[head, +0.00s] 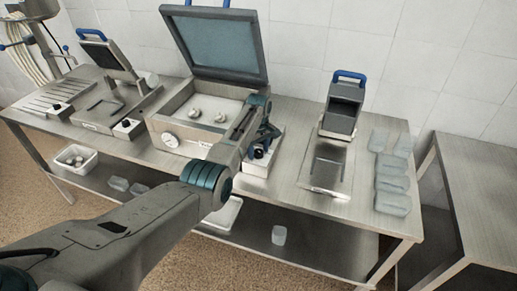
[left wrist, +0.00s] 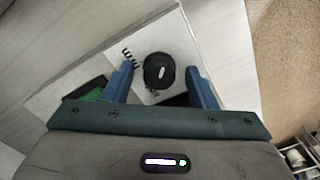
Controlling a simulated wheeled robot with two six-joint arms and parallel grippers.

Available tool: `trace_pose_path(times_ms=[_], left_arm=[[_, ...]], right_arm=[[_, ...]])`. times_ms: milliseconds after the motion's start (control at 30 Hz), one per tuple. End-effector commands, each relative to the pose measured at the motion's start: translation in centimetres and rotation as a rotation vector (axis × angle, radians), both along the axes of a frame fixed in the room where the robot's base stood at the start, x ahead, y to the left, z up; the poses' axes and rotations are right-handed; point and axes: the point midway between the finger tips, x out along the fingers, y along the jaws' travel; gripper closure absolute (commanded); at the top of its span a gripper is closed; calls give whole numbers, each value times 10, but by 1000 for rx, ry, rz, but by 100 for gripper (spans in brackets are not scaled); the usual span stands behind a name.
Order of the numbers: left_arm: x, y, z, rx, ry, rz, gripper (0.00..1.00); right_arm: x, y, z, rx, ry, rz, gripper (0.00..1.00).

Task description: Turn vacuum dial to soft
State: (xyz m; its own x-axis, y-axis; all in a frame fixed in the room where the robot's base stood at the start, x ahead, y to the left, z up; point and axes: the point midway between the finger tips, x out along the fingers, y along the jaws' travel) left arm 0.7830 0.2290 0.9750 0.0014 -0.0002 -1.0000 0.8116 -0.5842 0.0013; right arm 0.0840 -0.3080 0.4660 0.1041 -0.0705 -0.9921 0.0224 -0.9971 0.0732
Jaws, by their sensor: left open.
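A black round dial (left wrist: 160,72) with a white mark sits on a pale panel with dark lettering that I cannot read. In the head view the dial (head: 259,153) is on a small box on the bench, right of the open lidded machine. My left gripper (left wrist: 158,64) is open, its two blue fingers on either side of the dial with gaps showing; I cannot tell their height above it. In the head view my left gripper (head: 266,133) is over this box and partly hides it. My right gripper is not in view.
The machine's raised lid (head: 218,45) stands just behind my left arm. A round gauge (head: 170,140) is on the machine's front. Similar boxes with dark knobs stand left. A tilted blue-handled unit (head: 342,106) and several clear containers (head: 391,183) stand right.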

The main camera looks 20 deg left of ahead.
Motion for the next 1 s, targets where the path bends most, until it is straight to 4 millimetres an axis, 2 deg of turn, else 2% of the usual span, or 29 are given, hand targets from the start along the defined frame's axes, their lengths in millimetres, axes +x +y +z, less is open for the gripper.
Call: trace_pose_path(times_ms=[100,133,333,367,667,1000], left_arm=[[0,0,0,0,0,0,48],[0,0,0,0,0,0,52],[0,0,0,0,0,0,91],[0,0,0,0,0,0,93],[0,0,1,0,0,35,92],[0,0,2,-1,1,252,92]], right_arm=[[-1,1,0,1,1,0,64],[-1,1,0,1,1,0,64],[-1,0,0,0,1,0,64],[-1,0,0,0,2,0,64],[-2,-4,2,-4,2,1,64],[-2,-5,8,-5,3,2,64]])
